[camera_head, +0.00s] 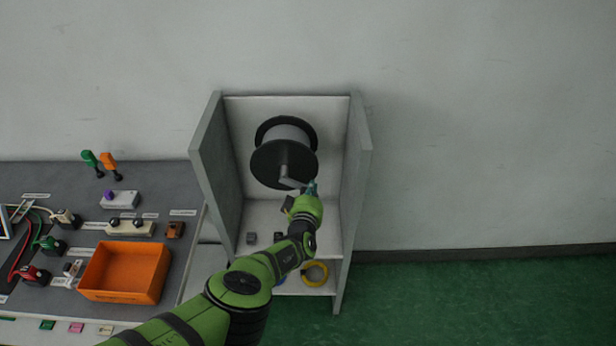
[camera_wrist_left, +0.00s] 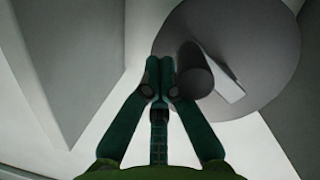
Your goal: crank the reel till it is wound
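The reel (camera_head: 268,166) has black flanges and a grey drum, and it is mounted inside a grey open-fronted cabinet. Its grey crank (camera_head: 290,180) points down and to the right. In the left wrist view the reel's flange (camera_wrist_left: 255,40) fills the upper right, with the crank's grip (camera_wrist_left: 194,72) in front of it. My left gripper (camera_head: 312,188) is at the crank's outer end. In the left wrist view its fingertips (camera_wrist_left: 160,72) are together, just left of the grip, with the right finger overlapping it. No grip shows between them; contact is unclear. My right gripper is out of view.
The cabinet's side walls (camera_head: 218,165) stand close on both sides of the reel. A yellow ring (camera_head: 316,273) lies on its lower shelf. At left, a grey bench (camera_head: 165,190) holds an orange bin (camera_head: 126,272), levers and switch boxes. Green floor is clear at right.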

